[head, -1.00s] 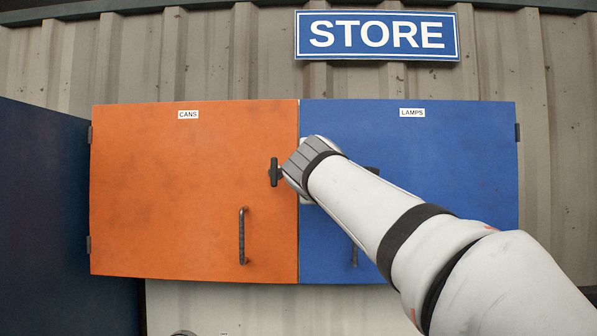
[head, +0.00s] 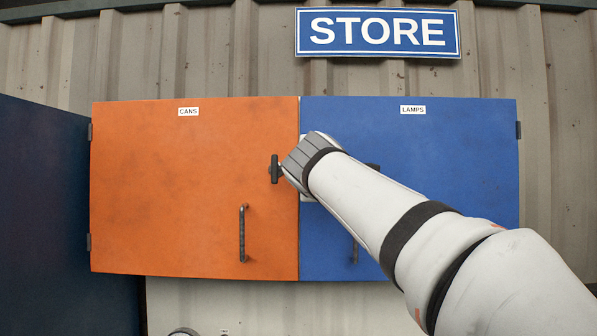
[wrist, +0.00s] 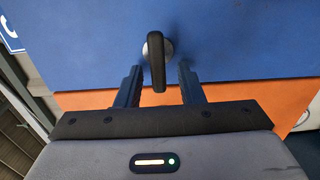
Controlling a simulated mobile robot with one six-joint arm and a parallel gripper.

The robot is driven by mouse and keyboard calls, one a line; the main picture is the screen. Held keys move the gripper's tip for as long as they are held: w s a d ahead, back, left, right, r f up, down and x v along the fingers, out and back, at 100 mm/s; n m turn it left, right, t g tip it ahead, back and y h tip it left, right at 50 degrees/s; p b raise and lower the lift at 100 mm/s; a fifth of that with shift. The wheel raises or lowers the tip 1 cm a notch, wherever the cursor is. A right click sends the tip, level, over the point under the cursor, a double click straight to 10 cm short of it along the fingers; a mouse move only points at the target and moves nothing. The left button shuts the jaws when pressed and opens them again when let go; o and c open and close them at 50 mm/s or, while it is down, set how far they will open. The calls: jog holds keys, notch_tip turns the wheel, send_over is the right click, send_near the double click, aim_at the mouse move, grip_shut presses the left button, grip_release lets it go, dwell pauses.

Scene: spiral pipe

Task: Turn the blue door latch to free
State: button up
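The blue door (head: 440,190), labelled LAMPS, is closed on the right in the head view. My gripper (wrist: 159,72) is open, with one finger on each side of the bar. Gaps show between the bar and both fingers. In the head view my fingers are hidden behind my wrist.
The closed orange door (head: 180,190), labelled CANS, adjoins on the left with its own upright black latch (head: 275,169) and a bar handle (head: 243,233). The blue door's handle (head: 355,252) is partly behind my arm. A dark panel (head: 60,220) stands at far left.

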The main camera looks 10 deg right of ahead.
jog(key=s+a+b, duration=0.1)
jog(key=s+b, duration=0.1)
jog(key=s, duration=0.5)
jog(key=shift+s+a, duration=0.2)
jog(key=s+d+f+m+g+y, duration=0.1)
jog(key=s+f+m+g, duration=0.25)
jog(key=f, duration=0.95)
jog(key=s+d+f+m+g, duration=0.2)
jog(key=s+f+m+g, duration=0.15)
jog(key=f, duration=0.85)
jog(key=s+d+f+m+g+y, duration=0.1)
jog(key=s+f+m+g, duration=0.25)
jog(key=f, duration=0.95)
jog(key=s+a+f+m+g+y, duration=0.1)
jog(key=s+f+m+g, duration=0.2)
jog(key=s+f, duration=0.7)
notch_tip(320, 180, down, 3)
jog(key=shift+s+a+f+m+g, duration=0.2)
jog(key=shift+s+m+g, duration=0.15)
jog(key=shift+m, duration=0.9)
jog(key=shift+w, duration=0.1)
jog(key=shift+c, duration=0.9)
